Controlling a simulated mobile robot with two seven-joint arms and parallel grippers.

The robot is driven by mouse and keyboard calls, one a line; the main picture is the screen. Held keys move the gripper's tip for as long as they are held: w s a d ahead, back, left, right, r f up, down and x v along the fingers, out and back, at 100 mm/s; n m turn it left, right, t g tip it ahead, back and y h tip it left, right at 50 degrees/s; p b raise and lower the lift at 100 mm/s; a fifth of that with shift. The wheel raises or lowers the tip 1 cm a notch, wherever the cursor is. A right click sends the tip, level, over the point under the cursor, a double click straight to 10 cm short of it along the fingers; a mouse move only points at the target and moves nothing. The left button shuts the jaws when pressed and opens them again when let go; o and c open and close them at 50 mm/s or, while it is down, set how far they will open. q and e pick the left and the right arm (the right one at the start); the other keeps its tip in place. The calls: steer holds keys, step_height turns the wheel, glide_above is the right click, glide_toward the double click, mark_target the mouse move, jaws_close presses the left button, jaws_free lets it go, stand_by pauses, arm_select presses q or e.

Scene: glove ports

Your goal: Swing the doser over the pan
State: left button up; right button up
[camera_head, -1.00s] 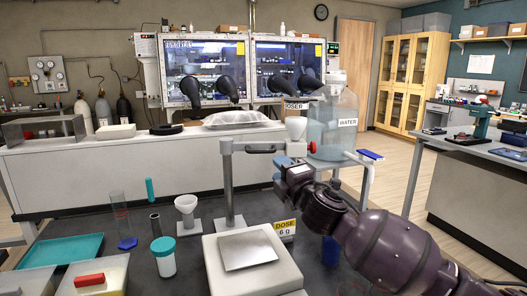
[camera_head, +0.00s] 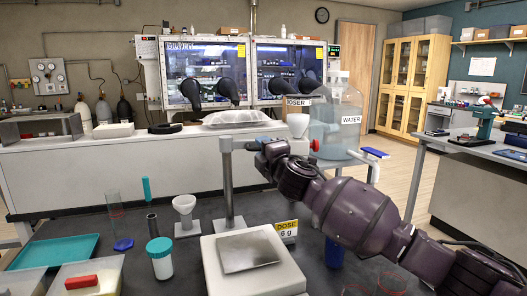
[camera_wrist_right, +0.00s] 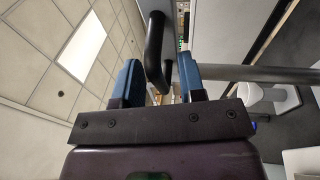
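The doser (camera_head: 298,122) is a white funnel under a "DOSER" label, on a swing arm from an upright grey post (camera_head: 228,185). It hangs right of the pan (camera_head: 246,251), a square metal plate on the white scale, and is not over it. My right gripper (camera_head: 260,152) is at the swing arm between post and doser, covering part of it. My left gripper is not in view.
A "DOSE 6 g" sign (camera_head: 286,230) stands beside the scale. A large water bottle (camera_head: 338,125) is close behind the doser. A white funnel on a stand (camera_head: 184,210) and a teal-lidded jar (camera_head: 160,262) stand left of the scale.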

jaws_close()
steer(key=shift+s, duration=0.1)
stand_by(0.4)
